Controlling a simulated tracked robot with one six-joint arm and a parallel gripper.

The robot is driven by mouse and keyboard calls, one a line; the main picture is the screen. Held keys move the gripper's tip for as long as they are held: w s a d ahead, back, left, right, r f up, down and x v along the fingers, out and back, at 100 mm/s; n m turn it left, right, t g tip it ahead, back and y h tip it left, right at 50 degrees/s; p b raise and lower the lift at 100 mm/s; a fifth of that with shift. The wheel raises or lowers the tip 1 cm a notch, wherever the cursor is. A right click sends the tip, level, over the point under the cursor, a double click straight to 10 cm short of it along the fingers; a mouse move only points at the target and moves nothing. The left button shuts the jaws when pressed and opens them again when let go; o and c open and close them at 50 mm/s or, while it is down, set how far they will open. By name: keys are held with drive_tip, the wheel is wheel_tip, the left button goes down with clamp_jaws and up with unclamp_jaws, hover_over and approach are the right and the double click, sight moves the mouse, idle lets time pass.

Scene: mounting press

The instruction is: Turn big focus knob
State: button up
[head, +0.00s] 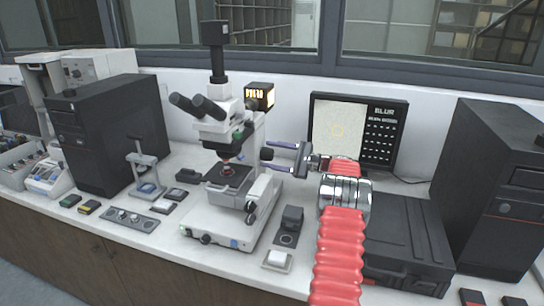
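A white microscope (232,130) stands on the bench left of centre, with black eyepieces and a dark stage. A black round knob (266,153) shows on the right side of its body. More dark knobs (250,207) sit lower, by the base. I cannot tell for sure which is the big focus knob. My gripper (267,154) reaches in from the right on a red-sleeved arm. Its two fingers are apart and point left, with the upper knob showing between their tips. I cannot tell whether they touch it. The monitor (340,130) behind reads "BLUR".
A black computer tower (110,130) and a small stand (145,170) are to the left. A small dark block (291,218) and white switch box (277,261) sit right of the microscope base. A black case (405,245) and another tower (495,180) fill the right.

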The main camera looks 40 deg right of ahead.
drive_tip(key=c, duration=1)
drive_tip(key=shift+f, duration=0.1)
drive_tip(key=shift+f+n, duration=0.2)
drive_tip(key=shift+n, duration=2.7)
drive_tip(key=o, duration=0.7)
drive_tip(key=shift+s, duration=0.1)
drive_tip(key=shift+c, duration=0.2)
drive_tip(key=o, duration=0.4)
drive_tip(key=shift+r, duration=0.1)
